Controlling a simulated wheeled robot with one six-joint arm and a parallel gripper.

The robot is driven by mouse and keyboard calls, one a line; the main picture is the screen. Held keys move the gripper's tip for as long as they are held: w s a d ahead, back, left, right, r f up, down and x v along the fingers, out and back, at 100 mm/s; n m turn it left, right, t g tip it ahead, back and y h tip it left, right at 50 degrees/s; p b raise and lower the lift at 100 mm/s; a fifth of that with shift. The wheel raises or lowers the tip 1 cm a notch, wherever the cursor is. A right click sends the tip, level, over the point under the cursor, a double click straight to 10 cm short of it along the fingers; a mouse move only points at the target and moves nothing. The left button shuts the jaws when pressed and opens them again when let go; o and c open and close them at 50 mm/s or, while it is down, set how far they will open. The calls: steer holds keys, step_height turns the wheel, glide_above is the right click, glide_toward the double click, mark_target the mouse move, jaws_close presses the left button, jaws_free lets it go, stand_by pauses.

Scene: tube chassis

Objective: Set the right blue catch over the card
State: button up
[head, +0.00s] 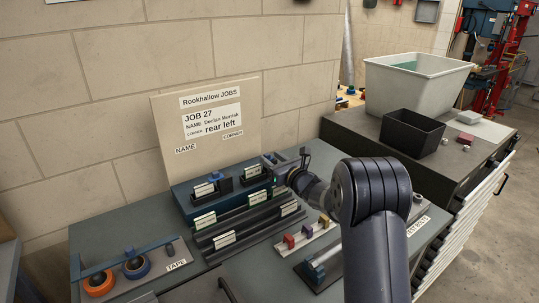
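A blue-grey stand (185,207) below the job board carries two dark holders at its top. The left holder has a white card (204,190) with a small blue piece (215,176) above it. The right holder has a white card (253,171) standing upright. My gripper (275,162) is just right of and behind this right card, at the end of my dark arm. Its fingers are small and dark, and I cannot tell if they are open or shut. The right blue catch is not clearly visible; the gripper and holder may hide it.
The job board (205,125) reads JOB 27, Declan Morrish, rear left. Lower racks hold several cards (258,196). A tape holder (135,267) is front left, colored blocks (306,232) front right. A black bin (411,133) and grey tub (415,84) stand on the right cabinet.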

steer(key=shift+x, duration=1.1)
steer(key=shift+c, duration=0.2)
jaws_close()
